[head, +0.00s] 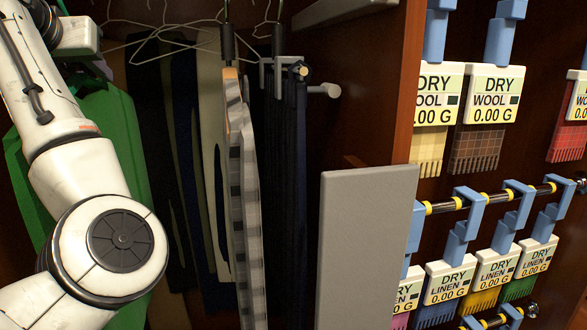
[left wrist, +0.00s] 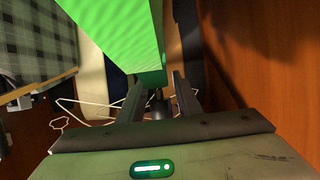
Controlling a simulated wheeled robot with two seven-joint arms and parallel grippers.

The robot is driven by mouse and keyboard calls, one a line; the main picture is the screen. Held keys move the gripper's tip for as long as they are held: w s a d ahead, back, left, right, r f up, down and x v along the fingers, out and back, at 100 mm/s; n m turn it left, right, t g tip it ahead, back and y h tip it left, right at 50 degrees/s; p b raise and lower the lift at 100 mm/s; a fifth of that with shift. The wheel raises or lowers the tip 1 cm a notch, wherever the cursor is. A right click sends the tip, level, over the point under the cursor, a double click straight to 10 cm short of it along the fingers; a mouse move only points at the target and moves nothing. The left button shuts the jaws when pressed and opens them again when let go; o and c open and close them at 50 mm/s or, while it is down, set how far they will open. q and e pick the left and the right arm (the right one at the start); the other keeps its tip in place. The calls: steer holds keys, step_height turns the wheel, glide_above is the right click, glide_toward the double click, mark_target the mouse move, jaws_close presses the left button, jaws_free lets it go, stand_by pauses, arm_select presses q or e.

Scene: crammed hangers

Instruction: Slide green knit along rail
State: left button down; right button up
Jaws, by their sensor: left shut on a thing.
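The green knit (head: 122,135) hangs at the left of the wardrobe in the head view, partly hidden behind my left arm. In the left wrist view the green knit (left wrist: 112,38) fills the upper middle, just beyond my fingers. My left gripper (left wrist: 158,98) has its two dark fingers on either side of a dark hanger neck (left wrist: 157,107) and is shut on it. The knit hangs from this hanger as far as I can tell. The rail above is not clearly visible. My right gripper is in neither view.
Thin wire hangers (head: 165,38) and dark garments (head: 185,130) hang right of the knit. A grey checked garment (head: 243,175) and dark trousers (head: 287,190) follow. A wooden partition (head: 398,90) and grey panel (head: 365,235) bound the right side.

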arm_select(q)
steer(key=shift+w+d+r, duration=0.1)
steer(key=shift+w+d, duration=0.1)
steer(key=shift+d, duration=0.6)
steer(key=shift+w+d, duration=0.15)
steer(key=shift+d, duration=0.7)
steer(key=shift+w+d+r, duration=0.1)
steer(key=shift+w+d, duration=0.1)
steer(key=shift+d, duration=0.6)
steer(key=shift+f, duration=0.1)
steer(key=c, duration=1.2)
jaws_free()
steer(key=shift+f, duration=0.15)
